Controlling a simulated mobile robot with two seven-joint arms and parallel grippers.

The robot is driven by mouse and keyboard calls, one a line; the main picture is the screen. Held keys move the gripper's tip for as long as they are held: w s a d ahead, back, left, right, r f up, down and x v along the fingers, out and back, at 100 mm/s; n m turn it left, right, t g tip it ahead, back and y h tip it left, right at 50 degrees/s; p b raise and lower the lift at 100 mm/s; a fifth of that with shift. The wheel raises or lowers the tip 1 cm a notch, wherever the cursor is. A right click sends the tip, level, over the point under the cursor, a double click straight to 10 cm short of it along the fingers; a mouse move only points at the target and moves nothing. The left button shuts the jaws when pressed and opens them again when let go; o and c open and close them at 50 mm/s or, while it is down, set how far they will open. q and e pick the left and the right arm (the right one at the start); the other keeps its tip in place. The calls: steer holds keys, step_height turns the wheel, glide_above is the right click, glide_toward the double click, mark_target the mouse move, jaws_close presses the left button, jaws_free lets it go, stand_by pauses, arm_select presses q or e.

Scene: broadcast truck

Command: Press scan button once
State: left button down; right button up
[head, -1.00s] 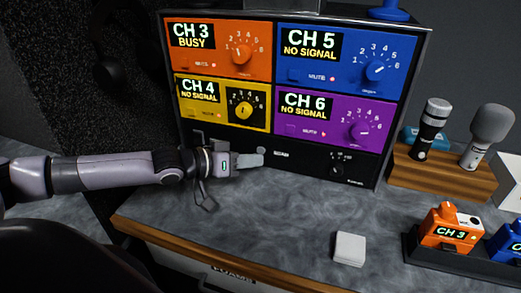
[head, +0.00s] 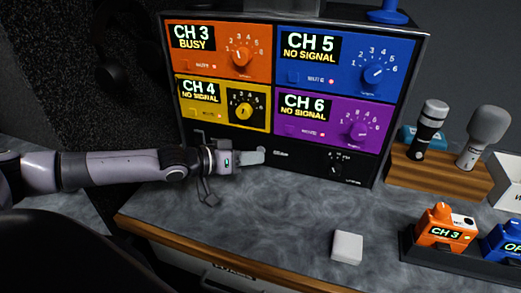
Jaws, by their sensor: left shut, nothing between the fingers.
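The receiver rack (head: 386,105) stands on the counter with orange CH 3, blue CH 5, yellow CH 4 and purple CH 6 panels. Its black bottom strip (head: 305,160) carries a small, blurred white label near my left gripper and a knob (head: 336,160) at the right. My left gripper (head: 262,156) is shut and empty, its fingertips at the left part of this strip. I cannot tell whether they touch it. The scan button itself is not clearly visible; the gripper may cover it. My right gripper is not in view.
A white block (head: 347,247) lies on the grey counter (head: 270,215). A wooden stand (head: 440,177) with two microphones is at the right. A black tray (head: 420,258) holds orange and blue packs at the front right. The middle of the counter is clear.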

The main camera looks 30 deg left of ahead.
arm_select(q)
steer(key=shift+w, duration=0.25)
stand_by(0.5)
steer(key=shift+s+d, duration=0.1)
steer(key=shift+s, duration=0.7)
steer(key=shift+d+p, duration=0.1)
steer(key=shift+p, duration=0.25)
steer(key=shift+s+d+r+p, duration=0.1)
steer(key=shift+s+d+p, duration=0.1)
steer(key=shift+s+p, duration=0.55)
steer(key=shift+s+d+f+p, duration=0.1)
steer(key=shift+s+d+p, duration=0.05)
steer(key=shift+s+p, duration=0.65)
steer(key=shift+s+d+r+p, duration=0.1)
steer(key=shift+s+d+p, duration=0.1)
steer(key=shift+s+p, duration=0.55)
steer(key=shift+s, duration=0.15)
